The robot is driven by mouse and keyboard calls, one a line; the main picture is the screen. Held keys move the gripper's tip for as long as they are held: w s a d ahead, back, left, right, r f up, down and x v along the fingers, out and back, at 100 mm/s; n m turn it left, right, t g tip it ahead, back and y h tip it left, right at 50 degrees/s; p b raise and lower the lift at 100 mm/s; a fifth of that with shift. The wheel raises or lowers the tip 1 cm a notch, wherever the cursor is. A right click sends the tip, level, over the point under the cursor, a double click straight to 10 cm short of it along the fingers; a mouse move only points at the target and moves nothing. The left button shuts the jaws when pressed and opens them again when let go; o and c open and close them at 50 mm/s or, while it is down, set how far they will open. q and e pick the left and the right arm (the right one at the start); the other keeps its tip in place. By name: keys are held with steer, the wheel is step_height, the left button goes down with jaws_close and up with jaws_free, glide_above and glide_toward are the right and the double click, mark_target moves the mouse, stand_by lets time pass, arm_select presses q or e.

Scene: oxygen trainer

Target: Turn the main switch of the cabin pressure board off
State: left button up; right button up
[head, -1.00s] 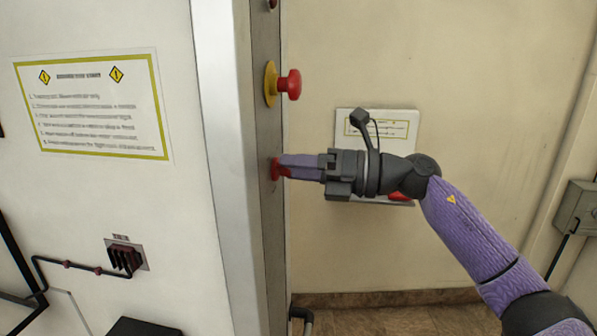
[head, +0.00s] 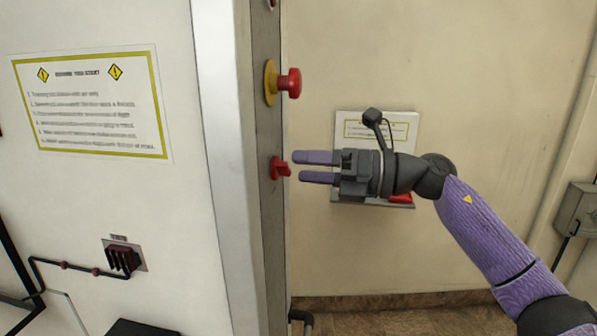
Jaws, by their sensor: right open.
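A red rotary switch (head: 279,168) sits on the narrow dark side face of the board (head: 262,215), below a red mushroom button on a yellow base. My right gripper (head: 297,167) is open and empty just to the right of the red switch, its two purple fingers one above the other and pointing at it. A small gap shows between the fingertips and the switch knob. I cannot read the switch's position markings. My left gripper is not in view.
The red mushroom button (head: 289,83) juts out above the switch. A white notice plate (head: 380,128) with a red item below it is on the beige wall behind my gripper. A grey box (head: 577,212) is at the far right. A warning sign (head: 92,105) is on the white front panel.

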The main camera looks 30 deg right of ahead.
steer(key=b+v, duration=0.3)
steer(key=v, duration=0.5)
